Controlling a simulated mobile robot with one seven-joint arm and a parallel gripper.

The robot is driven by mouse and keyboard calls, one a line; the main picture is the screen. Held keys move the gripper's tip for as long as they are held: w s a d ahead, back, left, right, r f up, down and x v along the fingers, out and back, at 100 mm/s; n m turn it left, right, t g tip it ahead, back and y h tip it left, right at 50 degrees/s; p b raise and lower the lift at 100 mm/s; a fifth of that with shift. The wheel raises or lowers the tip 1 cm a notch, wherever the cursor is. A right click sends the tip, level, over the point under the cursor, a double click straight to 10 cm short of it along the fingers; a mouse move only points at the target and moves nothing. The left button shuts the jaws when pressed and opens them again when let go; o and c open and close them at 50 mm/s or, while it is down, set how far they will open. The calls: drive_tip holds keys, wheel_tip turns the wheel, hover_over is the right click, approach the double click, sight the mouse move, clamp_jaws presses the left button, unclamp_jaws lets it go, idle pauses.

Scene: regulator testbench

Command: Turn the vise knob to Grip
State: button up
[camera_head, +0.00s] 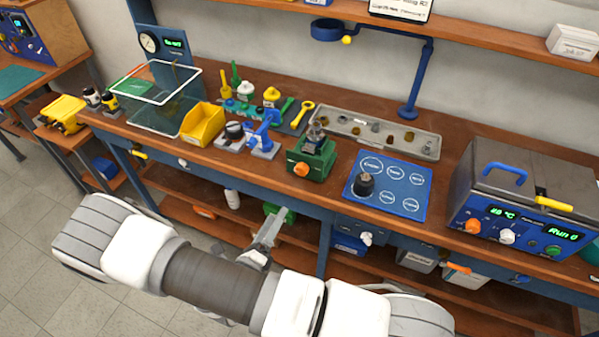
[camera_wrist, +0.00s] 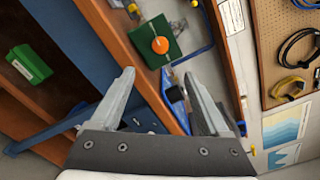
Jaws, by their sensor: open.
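The green vise (camera_head: 318,157) stands near the front edge of the wooden bench, with a metal part held upright in its top. Its orange knob (camera_head: 301,169) is on the side facing me. In the wrist view the vise (camera_wrist: 173,52) and its round orange knob (camera_wrist: 160,45) show beyond the fingertips, near the top centre. The markings around the knob are too small to read. My gripper (camera_wrist: 158,78) is open and empty, apart from the vise. In the head view my gripper (camera_head: 266,236) is in front of the bench, below and left of the vise.
A blue mat (camera_head: 410,178) with a dark part lies right of the vise. A blue tool stand (camera_head: 262,145) and a yellow bin (camera_head: 203,123) are to its left. A grey tray (camera_head: 345,120) is behind. A control box (camera_head: 520,205) stands at the right.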

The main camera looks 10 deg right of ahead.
sight(300, 173)
drive_tip(key=p+x, duration=0.3)
drive_tip(key=x, duration=1.3)
drive_tip(key=shift+w+d, duration=0.25)
drive_tip(key=shift+w, duration=0.05)
clamp_jaws()
